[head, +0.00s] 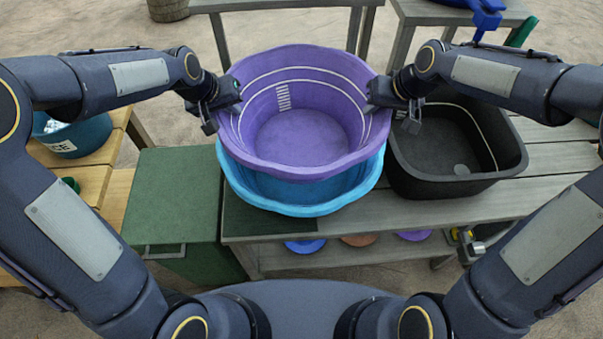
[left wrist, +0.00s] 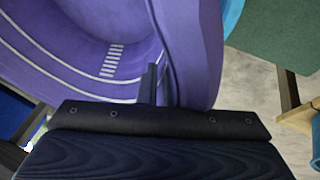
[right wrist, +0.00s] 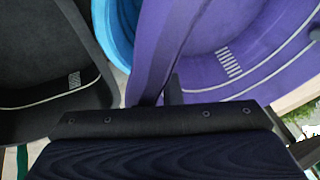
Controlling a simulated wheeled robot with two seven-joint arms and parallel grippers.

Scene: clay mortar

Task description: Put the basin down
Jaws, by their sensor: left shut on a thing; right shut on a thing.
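The purple basin (head: 305,135) is empty, with white lines and a scale mark inside. It is roughly level and overlaps a light blue basin (head: 300,198) in the head view. I cannot tell whether the two touch. My left gripper (head: 222,108) is shut on the purple basin's left rim, and the left wrist view shows the purple wall (left wrist: 190,60) between its fingers. My right gripper (head: 385,100) is shut on the right rim, with the purple wall (right wrist: 165,55) in the right wrist view.
A black basin (head: 450,180) stands right beside it on the grey wooden table (head: 490,212). A green box (head: 170,205) stands at the left. A teal tub (head: 75,140) sits on a wooden stand (head: 90,200) further left. Several coloured items lie on the table's lower shelf.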

